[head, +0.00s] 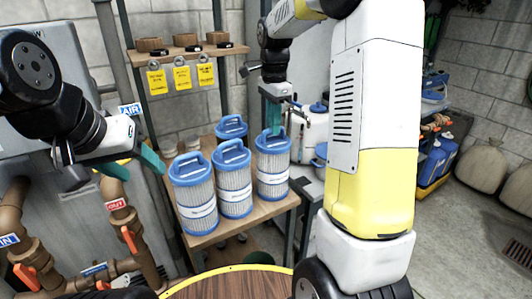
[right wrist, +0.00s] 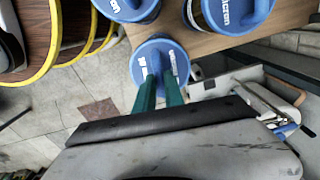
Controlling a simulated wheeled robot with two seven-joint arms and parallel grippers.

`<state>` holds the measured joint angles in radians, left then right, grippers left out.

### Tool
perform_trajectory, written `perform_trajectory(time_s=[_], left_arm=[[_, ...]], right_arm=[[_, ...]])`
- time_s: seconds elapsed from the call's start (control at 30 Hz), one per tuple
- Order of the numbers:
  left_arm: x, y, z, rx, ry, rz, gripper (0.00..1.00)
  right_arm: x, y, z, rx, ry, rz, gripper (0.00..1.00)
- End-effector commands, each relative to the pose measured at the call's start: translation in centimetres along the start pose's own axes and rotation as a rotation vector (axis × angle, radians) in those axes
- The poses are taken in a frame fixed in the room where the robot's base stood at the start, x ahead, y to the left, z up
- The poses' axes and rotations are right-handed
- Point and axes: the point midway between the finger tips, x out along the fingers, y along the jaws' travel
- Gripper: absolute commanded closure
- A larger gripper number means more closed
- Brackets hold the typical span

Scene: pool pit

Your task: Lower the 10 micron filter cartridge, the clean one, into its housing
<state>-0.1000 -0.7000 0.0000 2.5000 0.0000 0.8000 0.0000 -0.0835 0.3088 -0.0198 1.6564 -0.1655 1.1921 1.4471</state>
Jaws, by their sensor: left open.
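Three white pleated filter cartridges with blue handled caps stand in a row on a wooden stand: a left one (head: 196,197), a middle one (head: 234,182) and a right one (head: 272,174). Their band labels are too small to read. My right gripper (head: 274,116) is above the right cartridge. In the right wrist view its teal fingers (right wrist: 160,88) are close together on both sides of the blue cap's handle (right wrist: 157,62), shut on it. The cartridge appears upright, at the stand's surface. My left gripper (head: 112,168) is open and empty, left of the cartridges. I cannot identify the housing.
Another blue-capped cartridge (head: 231,128) stands behind the row. The wooden stand (head: 237,228) has little free room. Brown pipes (head: 128,225) with red valve handles are at left. A round yellow-edged top (head: 228,286) is in front. A shelf with yellow tags (head: 182,78) hangs behind.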

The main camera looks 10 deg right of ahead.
Motion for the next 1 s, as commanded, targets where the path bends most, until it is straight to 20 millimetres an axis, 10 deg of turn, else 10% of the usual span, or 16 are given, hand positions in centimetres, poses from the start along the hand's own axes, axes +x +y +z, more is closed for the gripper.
perform_trajectory(time_s=[1.0], left_arm=[[0.0, 0.0, 0.0, 0.000, 0.000, 0.000, 0.45]], right_arm=[[-2.6, -0.1, 0.0, -0.001, 0.001, -0.004, 1.00]])
